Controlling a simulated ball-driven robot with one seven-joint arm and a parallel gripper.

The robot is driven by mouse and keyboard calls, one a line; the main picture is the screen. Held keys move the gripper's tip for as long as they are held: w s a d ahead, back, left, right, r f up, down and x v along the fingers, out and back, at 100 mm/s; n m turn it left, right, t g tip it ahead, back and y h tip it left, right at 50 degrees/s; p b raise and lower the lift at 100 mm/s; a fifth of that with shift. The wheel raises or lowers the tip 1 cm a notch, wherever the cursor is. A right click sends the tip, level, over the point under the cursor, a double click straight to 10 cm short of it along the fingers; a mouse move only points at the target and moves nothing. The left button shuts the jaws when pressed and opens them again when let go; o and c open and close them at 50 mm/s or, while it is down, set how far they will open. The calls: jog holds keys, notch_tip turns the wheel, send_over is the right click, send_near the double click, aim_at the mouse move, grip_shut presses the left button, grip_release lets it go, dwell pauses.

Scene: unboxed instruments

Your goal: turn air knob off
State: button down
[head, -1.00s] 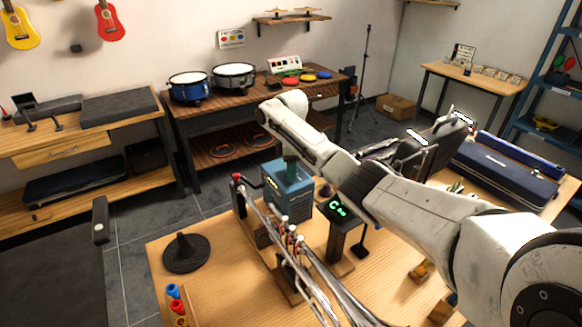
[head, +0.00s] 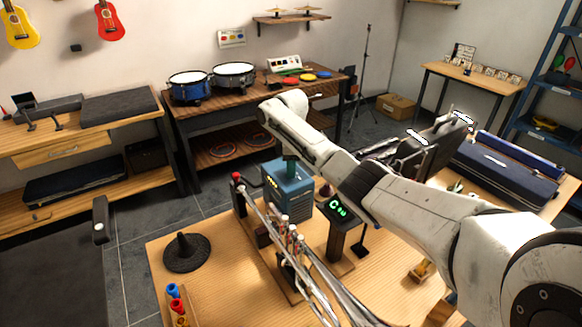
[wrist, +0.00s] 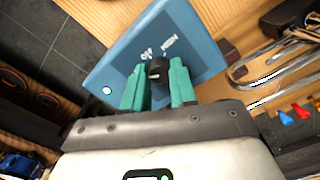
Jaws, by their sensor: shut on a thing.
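A blue box (head: 290,192) stands on the wooden table, below my gripper in the head view. Its blue panel (wrist: 130,40) fills the upper middle of the wrist view. A small black knob (wrist: 158,71) sits on that panel, with white lettering beside it that I cannot read for certain. A small light glows at the panel's left edge. My gripper (wrist: 157,76) has teal fingers on either side of the knob and is shut on it. In the head view the fingers (head: 291,168) reach down to the box, and the knob is hidden there.
A post with a green-lit display (head: 338,208) stands right of the box. Metal tubes on a stand (head: 290,245) are in front. Bare tabletop (head: 225,285) lies between.

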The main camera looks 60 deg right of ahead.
jog(key=shift+a+r+m+p, duration=0.1)
jog(key=shift+m+p, duration=0.6)
jog(key=shift+m, duration=0.4)
jog(key=m+p, duration=0.1)
jog(key=m, duration=0.2)
jog(key=m+p, duration=0.1)
jog(key=m, duration=0.5)
jog(key=shift+p, duration=0.35)
jog(key=shift+m, duration=0.4)
jog(key=shift+w, duration=0.1)
jog(key=c, duration=0.9)
grip_release()
